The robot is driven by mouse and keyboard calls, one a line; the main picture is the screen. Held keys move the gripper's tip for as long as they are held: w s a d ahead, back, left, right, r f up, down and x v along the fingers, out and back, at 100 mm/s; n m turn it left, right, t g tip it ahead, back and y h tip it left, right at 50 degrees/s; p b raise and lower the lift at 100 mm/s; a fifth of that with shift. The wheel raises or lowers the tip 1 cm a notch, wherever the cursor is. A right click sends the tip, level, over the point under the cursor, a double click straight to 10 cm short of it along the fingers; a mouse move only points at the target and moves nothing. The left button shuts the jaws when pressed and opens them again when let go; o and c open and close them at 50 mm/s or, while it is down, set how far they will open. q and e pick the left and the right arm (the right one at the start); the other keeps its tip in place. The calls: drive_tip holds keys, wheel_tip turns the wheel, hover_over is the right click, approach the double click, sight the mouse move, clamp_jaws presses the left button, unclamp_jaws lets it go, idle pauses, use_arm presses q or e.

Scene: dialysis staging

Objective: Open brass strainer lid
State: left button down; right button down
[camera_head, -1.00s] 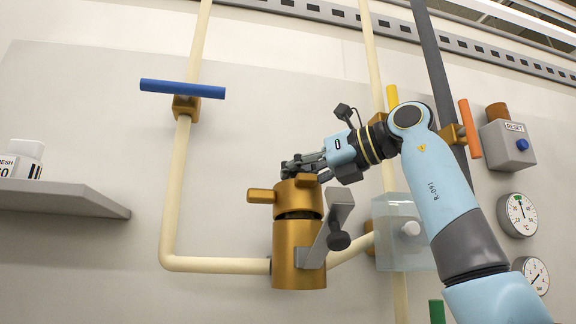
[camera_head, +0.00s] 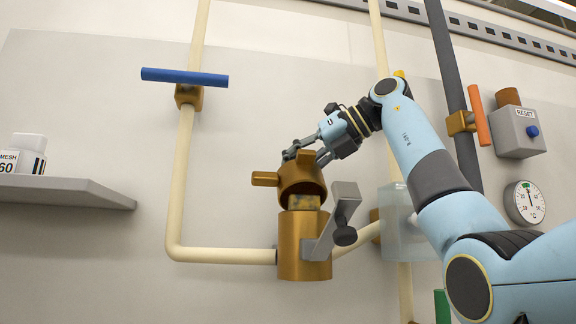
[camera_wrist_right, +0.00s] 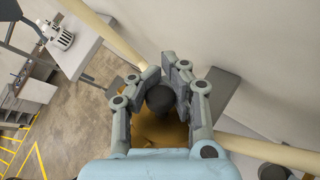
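The brass strainer (camera_head: 303,245) stands upright on the pipe in the head view. Its brass lid (camera_head: 291,180) is lifted and tilted, with its hollow underside facing me and a mottled brass inner part (camera_head: 304,202) showing below. My right gripper (camera_head: 303,157) is at the back top of the lid. In the wrist view its fingers (camera_wrist_right: 162,75) close in around a dark round knob (camera_wrist_right: 160,98) over blurred brass; the exact contact is partly hidden. A grey clamp arm (camera_head: 345,194) with a dark knob hangs swung aside at the strainer's right. My left gripper is not in view.
A blue-handled valve (camera_head: 185,76) is at upper left. A translucent box (camera_head: 398,248), orange-handled valve (camera_head: 479,115), reset box (camera_head: 519,133) and gauge (camera_head: 524,202) are at right.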

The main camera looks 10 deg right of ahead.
drive_tip(key=shift+d+r, duration=0.15)
drive_tip(key=shift+r, duration=0.25)
drive_tip(key=c, duration=1.8)
unclamp_jaws()
drive_tip(key=shift+c, duration=0.2)
drive_tip(key=o, duration=0.4)
drive_tip(key=shift+s+d, duration=0.4)
drive_tip(key=shift+d, duration=0.25)
drive_tip(key=o, duration=0.3)
drive_tip(key=shift+d, duration=0.1)
drive_tip(key=shift+o, duration=0.2)
drive_tip(key=shift+w+a+f, duration=0.2)
drive_tip(key=shift+a, duration=0.35)
drive_tip(key=v, duration=1.2)
drive_tip(key=shift+c, duration=0.3)
